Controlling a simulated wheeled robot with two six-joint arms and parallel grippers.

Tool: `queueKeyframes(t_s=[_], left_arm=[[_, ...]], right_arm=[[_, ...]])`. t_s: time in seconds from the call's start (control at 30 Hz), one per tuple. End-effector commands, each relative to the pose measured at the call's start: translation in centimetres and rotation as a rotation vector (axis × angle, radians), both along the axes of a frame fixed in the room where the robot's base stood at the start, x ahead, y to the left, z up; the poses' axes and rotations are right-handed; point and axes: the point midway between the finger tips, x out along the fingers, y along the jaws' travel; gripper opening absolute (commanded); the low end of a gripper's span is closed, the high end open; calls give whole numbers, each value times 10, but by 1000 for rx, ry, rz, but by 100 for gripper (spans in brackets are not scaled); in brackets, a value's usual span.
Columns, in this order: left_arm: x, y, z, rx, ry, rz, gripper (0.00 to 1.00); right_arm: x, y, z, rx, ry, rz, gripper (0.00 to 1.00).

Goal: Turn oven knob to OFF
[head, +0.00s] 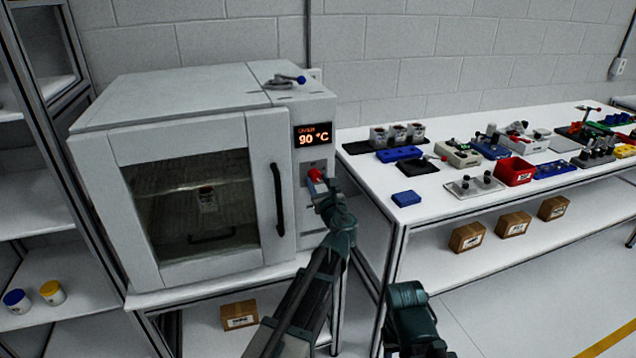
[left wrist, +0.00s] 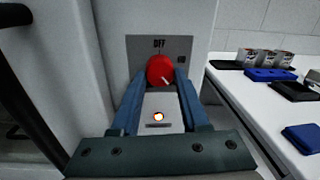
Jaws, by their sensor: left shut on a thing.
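The white oven (head: 98,150) stands on a bench at the left, its glass door shut. Its display (head: 313,135) glows orange and reads 90 °C. The red knob (head: 315,174) is on the panel below the display. In the left wrist view, the knob (left wrist: 160,69) shows a small white mark at its lower right. An OFF label is above it and another label, apparently ON, to its upper right. My left gripper (head: 320,182) is shut on the knob, with blue fingers on both sides (left wrist: 160,88). My right gripper is out of view; only part of that arm shows.
A black door handle (head: 279,200) is left of my left gripper. The white table (head: 440,212) at the right holds blue blocks, a red bin (head: 514,172) and several fixtures. A small tool (head: 284,82) lies on the oven top. Open floor shows at lower right.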

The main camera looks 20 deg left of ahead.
Motion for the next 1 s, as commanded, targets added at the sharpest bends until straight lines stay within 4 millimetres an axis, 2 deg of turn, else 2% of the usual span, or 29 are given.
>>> queueKeyframes(t_s=[0.37, 1.0], left_arm=[[0, 0, -1, -70, -47, -1, 0], [1, -1, -1, -544, -368, 1, 0]], right_arm=[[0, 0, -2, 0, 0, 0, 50], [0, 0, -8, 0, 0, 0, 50]])
